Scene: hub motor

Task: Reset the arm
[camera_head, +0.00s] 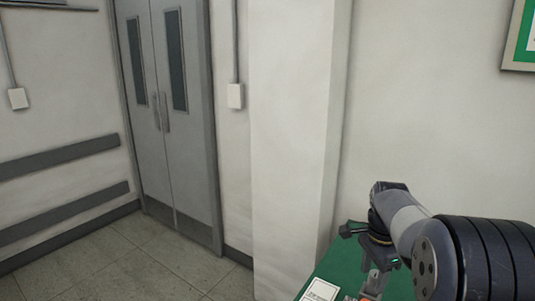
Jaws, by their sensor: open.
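My arm reaches in from the right edge of the head view, with its dark ribbed joint nearest the camera. My gripper (366,252) is at its end, dark and pointing down over a green tabletop (325,271). Its jaws are open. The arm hides much of the tabletop, and I cannot tell whether the gripper touches anything.
A white card or label (320,290) lies on the green surface at the bottom edge. A white pillar (292,140) stands behind and left of the table. Grey double doors (172,120) are at the left, with clear tiled floor (120,265) before them.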

